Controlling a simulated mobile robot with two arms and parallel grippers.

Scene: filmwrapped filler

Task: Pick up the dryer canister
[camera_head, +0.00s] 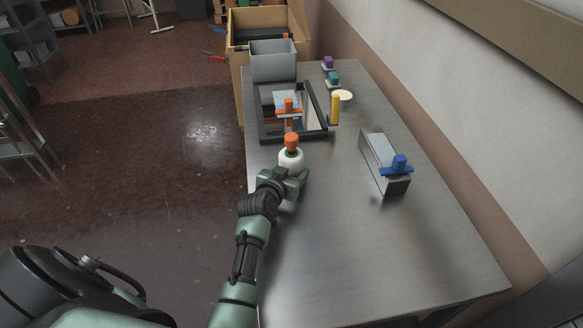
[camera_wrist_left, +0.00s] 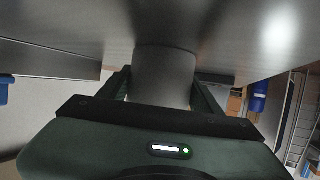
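The canister, taken to be the dryer canister, has a white body (camera_head: 291,157) and an orange top (camera_head: 291,141). It is upright near the left edge of the steel table, in the middle of the head view. My left gripper (camera_head: 298,181) is at its near side and hides its lower part. In the left wrist view a grey-looking cylinder (camera_wrist_left: 162,72) stands between the two fingers, one on each side. No clear gap shows, but I cannot tell if the fingers press on it. My right gripper is not in view.
Behind the canister are a dark-framed tray (camera_head: 262,127) with an orange-handled item (camera_head: 289,112), a yellow upright piece (camera_head: 335,108) and a grey bin (camera_head: 273,62). A metal box with a blue handle (camera_head: 399,165) stands right. The table's near part (camera_head: 370,250) is clear.

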